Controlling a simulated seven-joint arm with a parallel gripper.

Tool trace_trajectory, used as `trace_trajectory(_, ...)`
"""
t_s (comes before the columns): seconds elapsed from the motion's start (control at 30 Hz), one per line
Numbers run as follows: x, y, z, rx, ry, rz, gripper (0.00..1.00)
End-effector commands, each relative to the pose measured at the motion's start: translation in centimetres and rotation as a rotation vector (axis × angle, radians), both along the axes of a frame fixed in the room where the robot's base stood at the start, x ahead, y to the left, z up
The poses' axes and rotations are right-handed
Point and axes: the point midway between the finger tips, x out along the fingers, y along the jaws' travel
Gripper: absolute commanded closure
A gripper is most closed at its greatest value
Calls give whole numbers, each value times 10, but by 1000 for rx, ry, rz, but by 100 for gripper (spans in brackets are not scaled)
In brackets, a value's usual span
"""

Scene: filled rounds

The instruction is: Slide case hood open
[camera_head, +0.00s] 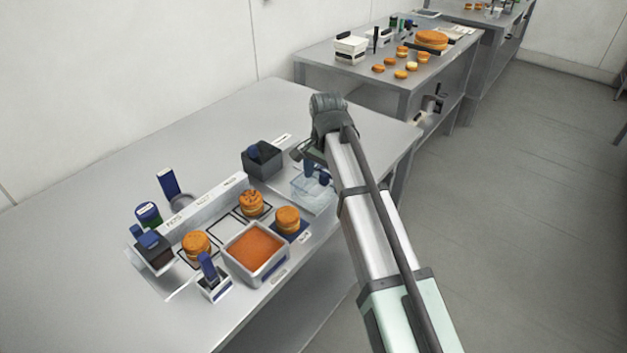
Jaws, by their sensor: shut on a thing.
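A clear, see-through case hood (312,188) stands on the grey table, at the right end of the work area. My gripper (318,172) is at the upper edge of the hood, shut on it. The arm comes in from the lower right and hides the right side of the hood. The contact between the fingers and the hood is small and partly hidden. I cannot tell how far the hood is open.
Filled rounds (251,203) sit around a square tray of orange filling (255,251). A dark box (262,160) stands just left of my gripper. A labelled white rail (202,204) runs behind the rounds. The table's far left surface is clear.

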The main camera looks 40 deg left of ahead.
Motion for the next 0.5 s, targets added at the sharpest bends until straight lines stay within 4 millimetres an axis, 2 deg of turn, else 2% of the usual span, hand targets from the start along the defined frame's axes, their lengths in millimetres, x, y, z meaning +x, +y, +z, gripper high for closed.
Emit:
trace_trajectory(0.03,-4,-9,-9,-29,9,0,24)
trace_trajectory(0.17,-3,-7,-9,-29,9,0,27)
trace_trajectory(0.27,-3,-2,-9,-30,9,0,34)
trace_trajectory(0.43,-3,8,-9,-30,9,0,52)
trace_trajectory(0.5,-3,12,-9,-29,9,0,52)
